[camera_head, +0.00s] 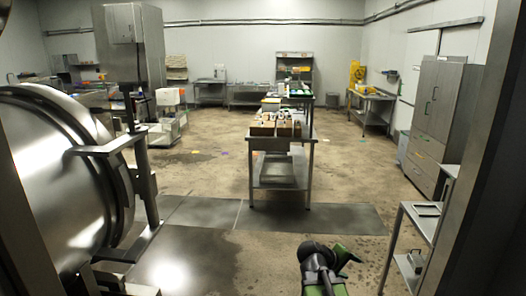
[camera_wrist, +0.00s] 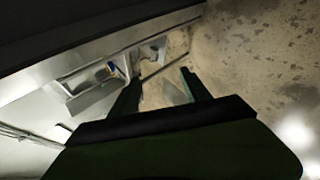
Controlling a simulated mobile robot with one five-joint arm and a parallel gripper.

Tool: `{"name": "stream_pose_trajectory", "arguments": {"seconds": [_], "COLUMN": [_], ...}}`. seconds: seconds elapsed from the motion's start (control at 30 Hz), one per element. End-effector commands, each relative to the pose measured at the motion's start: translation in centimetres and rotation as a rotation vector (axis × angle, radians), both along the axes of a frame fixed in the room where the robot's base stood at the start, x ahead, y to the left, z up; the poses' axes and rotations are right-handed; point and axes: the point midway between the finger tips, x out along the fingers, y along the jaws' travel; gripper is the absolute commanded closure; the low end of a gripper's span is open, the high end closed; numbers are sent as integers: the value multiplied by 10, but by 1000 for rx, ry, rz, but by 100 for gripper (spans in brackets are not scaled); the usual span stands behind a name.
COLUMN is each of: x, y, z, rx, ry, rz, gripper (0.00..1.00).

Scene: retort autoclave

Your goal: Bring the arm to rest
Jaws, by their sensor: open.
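My gripper (camera_head: 340,255) shows at the bottom of the head view, at the end of my dark and green arm. It is over bare floor, apart from the furniture. In the wrist view my gripper (camera_wrist: 160,88) has its two dark green fingers spread apart. Nothing is between them except a view of the floor and part of a metal stand beyond. The lower part of my arm is cut off by the bottom edge of the head view.
A large steel autoclave (camera_head: 55,170) fills the left. A steel table (camera_head: 262,143) with boxes stands ahead in the middle. A small metal cart (camera_head: 415,222) stands close at right, before a grey cabinet (camera_head: 436,112). Concrete floor (camera_head: 350,180) is free between the table and the cart.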

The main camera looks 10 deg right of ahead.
Motion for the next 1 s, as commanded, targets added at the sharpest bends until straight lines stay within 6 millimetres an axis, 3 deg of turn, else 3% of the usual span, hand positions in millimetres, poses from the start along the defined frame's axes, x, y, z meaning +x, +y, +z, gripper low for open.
{"name": "stream_pose_trajectory", "arguments": {"seconds": [0.03,0.1,0.2,0.3,0.4,0.5,0.87,1.0], "x": [1,-5,-22,-46,-61,-70,-69,-68], "y": [42,96,164,210,238,245,244,244], "z": [-18,-43,-70,-85,-89,-89,-89,-89], "rx": [107,271,503,719,843,875,871,871], "ry": [4,24,74,139,188,213,206,207], "rz": [8,0,-42,-121,-176,-215,-220,-219], "gripper": [45,45,45,45,45,45,45,60]}}
